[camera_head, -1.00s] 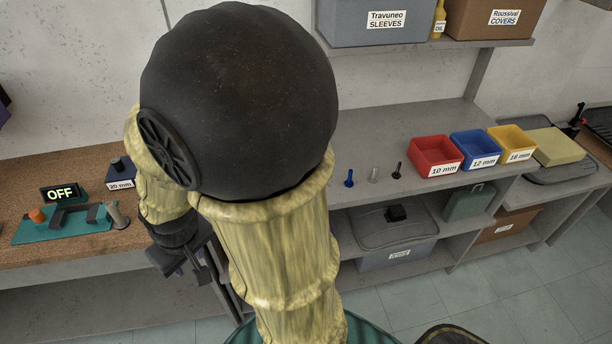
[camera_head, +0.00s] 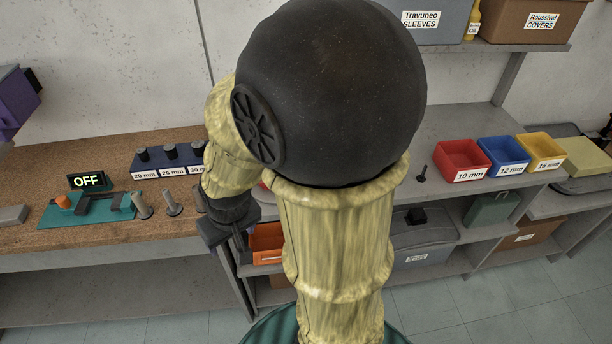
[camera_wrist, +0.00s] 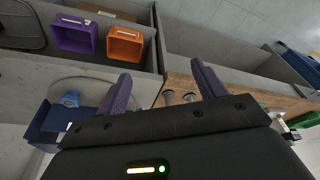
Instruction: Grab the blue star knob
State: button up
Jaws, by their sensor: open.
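A small blue thing (camera_wrist: 70,98), apparently the blue star knob, shows at the left of the wrist view, beside a dark blue box (camera_wrist: 45,132). Its shape is too small to make out fully. In the head view I cannot see it; my arm covers that part of the shelf. My gripper (camera_wrist: 160,72) is open, with two purple fingers apart and nothing between them. The blue thing is to the left of the fingers, not touching them. In the head view my gripper (camera_head: 228,240) hangs near the bench's front edge.
A black knob (camera_head: 421,174) stands on the grey shelf left of the red bin (camera_head: 461,158). Below are an orange bin (camera_wrist: 124,46) and a purple bin (camera_wrist: 75,36). Grey posts (camera_head: 172,203) and a teal fixture (camera_head: 85,213) stand on the cork-coloured bench (camera_head: 110,165).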

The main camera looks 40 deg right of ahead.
jog(key=w+d+f+m+t+h+p, duration=0.15)
jog(key=w+m, duration=0.25)
jog(key=w, duration=0.4)
jog(key=w+d+f+m+t+h, duration=0.1)
jog(key=w+d+m+t+h, duration=0.15)
jog(key=w+m, duration=0.35)
jog(key=s+d+m+g+h, duration=0.3)
jog(key=d+m+g+h, duration=0.2)
jog(key=d+m+h, duration=0.2)
jog(key=d+h+p, duration=0.1)
jog(key=h, duration=0.1)
jog(key=shift+s+d+f+g+h, duration=0.25)
jog(key=shift+d+f+g+h, duration=0.05)
jog(key=shift+f+g+h, duration=0.1)
jog(key=shift+d, duration=0.1)
jog(key=p+x, duration=0.1)
jog(key=x, duration=1)
jog(key=shift+w+d+f, duration=0.1)
jog(key=shift+d+f, duration=0.1)
jog(key=shift+d, duration=0.05)
jog(key=shift+d+f, duration=0.15)
jog(key=shift+d, duration=0.05)
